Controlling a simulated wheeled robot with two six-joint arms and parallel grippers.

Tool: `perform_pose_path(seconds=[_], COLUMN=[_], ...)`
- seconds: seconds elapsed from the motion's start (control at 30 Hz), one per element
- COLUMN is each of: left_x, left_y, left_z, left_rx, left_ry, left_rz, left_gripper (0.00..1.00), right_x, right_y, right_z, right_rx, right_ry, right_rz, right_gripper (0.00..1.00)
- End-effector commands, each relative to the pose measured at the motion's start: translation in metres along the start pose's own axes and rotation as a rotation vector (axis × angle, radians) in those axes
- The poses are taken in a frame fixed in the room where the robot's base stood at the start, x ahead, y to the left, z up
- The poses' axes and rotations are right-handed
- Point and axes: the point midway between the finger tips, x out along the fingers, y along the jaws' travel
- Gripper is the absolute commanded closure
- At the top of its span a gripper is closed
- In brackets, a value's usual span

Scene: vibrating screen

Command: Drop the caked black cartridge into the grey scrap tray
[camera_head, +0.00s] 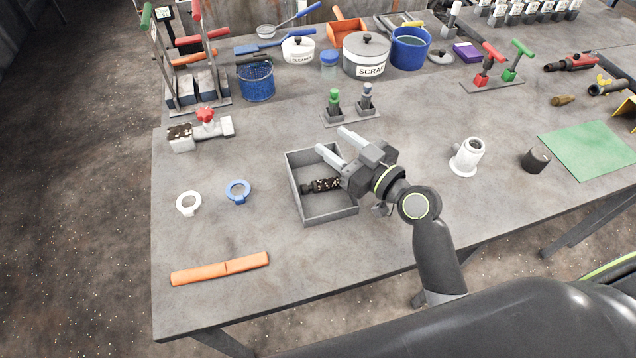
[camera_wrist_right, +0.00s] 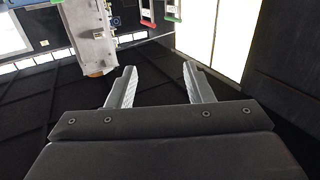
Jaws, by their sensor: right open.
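The caked black cartridge (camera_head: 322,186), dark with pale and brown specks, lies on its side inside the grey scrap tray (camera_head: 332,216). The tray is an open, square, low-walled box on the table. My right gripper (camera_head: 334,142) is above the tray's far right part, its two fingers spread with nothing between them. It hides part of the tray's right side. The right wrist view shows the spread fingers (camera_wrist_right: 160,88) empty, facing away from the tray. My left gripper is not in view.
An orange bar (camera_head: 220,269) lies near the front edge. A white fitting (camera_head: 467,157) and a black cup (camera_head: 535,159) stand right. A lidded scrap pot (camera_head: 366,56) stands behind.

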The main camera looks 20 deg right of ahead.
Motion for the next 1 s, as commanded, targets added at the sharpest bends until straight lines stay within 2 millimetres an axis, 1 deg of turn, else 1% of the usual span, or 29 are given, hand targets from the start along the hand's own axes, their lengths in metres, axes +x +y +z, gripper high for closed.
perform_pose_path(seconds=[0.03,0.2,0.3,0.5,0.6,0.73,1.0], left_x=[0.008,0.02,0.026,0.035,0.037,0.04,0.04], left_y=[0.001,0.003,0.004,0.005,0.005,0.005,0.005], left_z=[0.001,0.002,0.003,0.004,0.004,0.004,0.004], left_rx=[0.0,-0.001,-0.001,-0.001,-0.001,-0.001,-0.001], left_ry=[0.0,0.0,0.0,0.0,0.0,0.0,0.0], left_rz=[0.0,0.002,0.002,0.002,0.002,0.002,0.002], left_gripper=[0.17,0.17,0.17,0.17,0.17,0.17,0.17], right_x=[-0.013,-0.053,-0.073,-0.105,-0.115,-0.124,-0.13], right_y=[0.0,0.0,-0.001,-0.001,0.0,0.0,0.0], right_z=[0.005,0.005,0.005,0.003,0.003,0.002,0.0], right_rx=[-0.005,-0.005,-0.005,-0.004,-0.002,-0.003,0.001], right_ry=[-0.003,-0.004,-0.005,-0.004,-0.003,-0.002,0.001], right_rz=[-0.001,-0.002,-0.003,-0.004,-0.001,-0.002,-0.002], right_gripper=[0.53,0.53,0.53,0.53,0.53,0.53,0.53])
